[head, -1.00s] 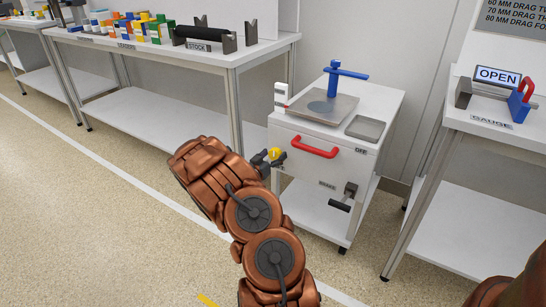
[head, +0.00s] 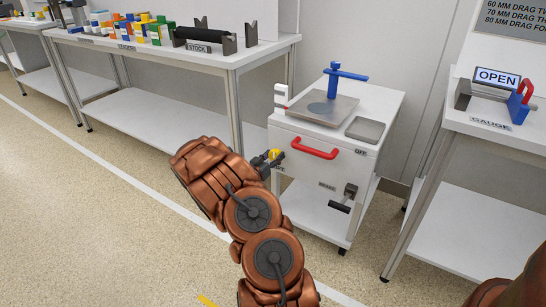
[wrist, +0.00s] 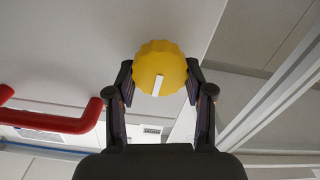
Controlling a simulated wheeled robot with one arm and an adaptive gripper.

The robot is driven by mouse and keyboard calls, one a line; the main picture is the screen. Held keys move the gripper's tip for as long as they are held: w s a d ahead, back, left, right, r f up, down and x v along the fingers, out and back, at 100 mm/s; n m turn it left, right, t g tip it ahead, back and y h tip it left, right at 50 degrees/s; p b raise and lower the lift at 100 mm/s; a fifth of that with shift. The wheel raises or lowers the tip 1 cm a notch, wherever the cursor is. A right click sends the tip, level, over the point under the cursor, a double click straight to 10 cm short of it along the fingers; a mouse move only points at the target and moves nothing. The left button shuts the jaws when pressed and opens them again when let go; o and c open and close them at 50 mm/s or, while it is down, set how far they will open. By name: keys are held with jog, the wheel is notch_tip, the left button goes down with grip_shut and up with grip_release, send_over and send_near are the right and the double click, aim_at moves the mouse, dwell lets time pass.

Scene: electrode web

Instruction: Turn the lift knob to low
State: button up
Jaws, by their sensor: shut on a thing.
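The lift knob is a yellow, ridged round knob (wrist: 160,65) on the front of the white cart. In the wrist view its white pointer mark runs from near its centre down and slightly left. In the head view the knob (head: 275,154) shows at the cart's left front edge, partly hidden by my gripper. My gripper (wrist: 160,80) is shut on the knob, one dark finger on each side of it. In the head view my gripper (head: 268,160) reaches the knob from the left. The knob's setting labels cannot be read.
A red handle (head: 314,148) is on the cart front right of the knob, and shows at the left in the wrist view (wrist: 50,119). A brake lever (head: 346,198) sits lower right. A stock table (head: 245,55) stands left, a gauge table (head: 455,115) right.

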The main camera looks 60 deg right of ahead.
jog(key=shift+n+p, duration=0.3)
jog(key=shift+p, duration=0.3)
jog(key=o, duration=1.2)
jog(key=shift+c, duration=0.2)
jog(key=a, duration=1.2)
jog(key=shift+s, duration=0.25)
